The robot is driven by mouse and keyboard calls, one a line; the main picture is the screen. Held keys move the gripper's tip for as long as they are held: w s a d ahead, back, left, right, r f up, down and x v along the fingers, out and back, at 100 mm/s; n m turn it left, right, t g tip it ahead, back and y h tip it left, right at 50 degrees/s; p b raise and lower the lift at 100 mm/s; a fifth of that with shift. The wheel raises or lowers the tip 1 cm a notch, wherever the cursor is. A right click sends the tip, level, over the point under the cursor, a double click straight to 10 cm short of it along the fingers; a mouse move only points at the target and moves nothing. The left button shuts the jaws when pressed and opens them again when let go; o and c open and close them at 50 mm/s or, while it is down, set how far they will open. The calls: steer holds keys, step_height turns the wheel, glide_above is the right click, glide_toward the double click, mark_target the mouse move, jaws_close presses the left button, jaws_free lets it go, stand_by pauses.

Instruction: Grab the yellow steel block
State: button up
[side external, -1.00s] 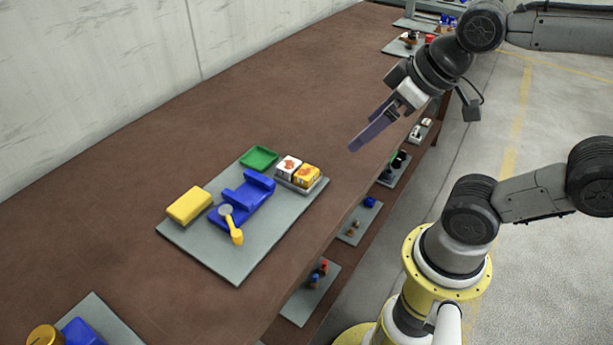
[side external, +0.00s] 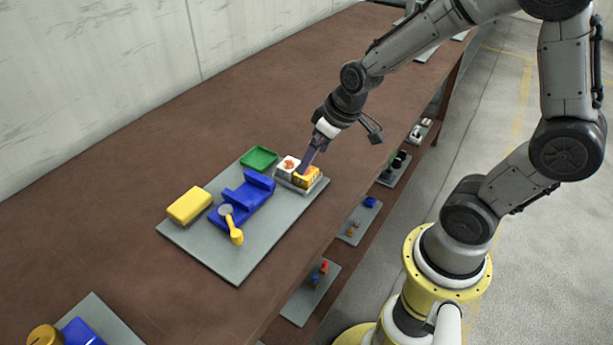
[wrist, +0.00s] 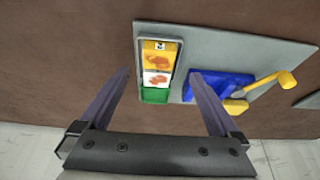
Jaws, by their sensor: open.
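A small yellow block with an orange marking (side external: 309,180) sits beside a white block with an orange marking (side external: 287,166) in a shallow grey tray (side external: 289,185). A larger plain yellow block (side external: 189,205) lies at the left of the grey board. My gripper (side external: 301,172) is above the grey tray, its fingers pointing down and covering part of the small yellow block. In the wrist view my open, empty gripper (wrist: 160,75) has its fingers on either side of the small yellow block (wrist: 160,54) and the white block (wrist: 157,79). I cannot tell whether the fingertips touch anything.
A green tray (side external: 258,158) lies at the board's back. The grey board (side external: 240,265) rests on a brown bench (side external: 120,185) with free room behind. More parts sit at lower left (side external: 80,328).

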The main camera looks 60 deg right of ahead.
mark_target(308, 172)
steer(key=shift+x, duration=2.9)
steer(key=shift+s+d, duration=0.1)
jaws_close()
